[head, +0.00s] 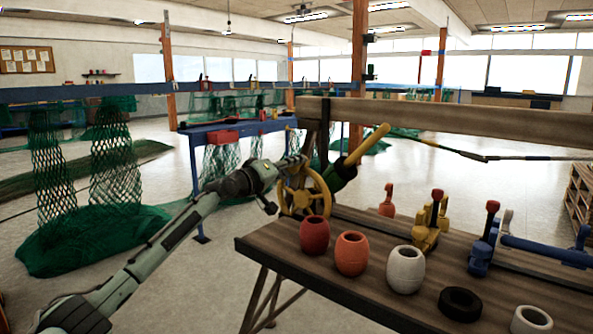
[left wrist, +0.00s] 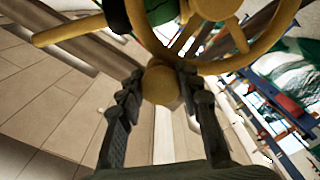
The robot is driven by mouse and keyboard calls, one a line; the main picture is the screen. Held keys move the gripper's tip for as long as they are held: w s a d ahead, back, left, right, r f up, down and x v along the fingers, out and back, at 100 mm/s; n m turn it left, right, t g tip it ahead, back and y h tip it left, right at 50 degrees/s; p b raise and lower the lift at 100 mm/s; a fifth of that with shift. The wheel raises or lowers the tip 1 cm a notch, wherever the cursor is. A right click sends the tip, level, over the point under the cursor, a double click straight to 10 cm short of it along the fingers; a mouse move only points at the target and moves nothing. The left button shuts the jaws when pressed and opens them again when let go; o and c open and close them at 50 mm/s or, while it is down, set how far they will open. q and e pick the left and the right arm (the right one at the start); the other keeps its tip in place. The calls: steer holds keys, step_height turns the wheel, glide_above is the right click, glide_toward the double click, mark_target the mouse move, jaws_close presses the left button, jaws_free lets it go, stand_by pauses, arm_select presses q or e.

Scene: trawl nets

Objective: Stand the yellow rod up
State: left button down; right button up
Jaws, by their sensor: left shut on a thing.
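The yellow rod (head: 367,145) juts at a tilt, up and to the right, from a dark green part (head: 339,177) beside a yellow spoked wheel (head: 311,177) below the wooden beam. In the left wrist view the rod (left wrist: 68,27) shows at the upper left and the wheel (left wrist: 240,62) at the upper right. My left gripper (head: 284,184) is at the wheel's left side. In the left wrist view its fingers (left wrist: 158,88) are shut on a round yellow knob (left wrist: 161,84) at the wheel's rim. It does not touch the rod. My right gripper is not in view.
A wooden bench (head: 325,268) holds a red pot (head: 314,236), an orange pot (head: 351,253), a pale pot (head: 405,269), a black ring (head: 460,304) and several levers. The beam (head: 450,121) runs above it. Green nets (head: 95,240) lie left on otherwise open floor.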

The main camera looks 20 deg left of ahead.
arm_select(q)
steer(key=shift+w+a+n, duration=0.25)
steer(key=shift+a+n, duration=0.55)
steer(key=shift+a, duration=0.05)
steer(key=w+a+f+n+b, duration=0.1)
steer(key=w+a+f+n, duration=0.1)
steer(key=a+n, duration=0.3)
steer(key=shift+f+n, duration=0.35)
steer(key=shift+n, duration=0.55)
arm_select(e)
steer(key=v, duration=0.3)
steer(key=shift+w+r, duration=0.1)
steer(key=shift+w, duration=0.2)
arm_select(q)
steer(key=shift+a, duration=0.15)
steer(key=shift+f, duration=0.1)
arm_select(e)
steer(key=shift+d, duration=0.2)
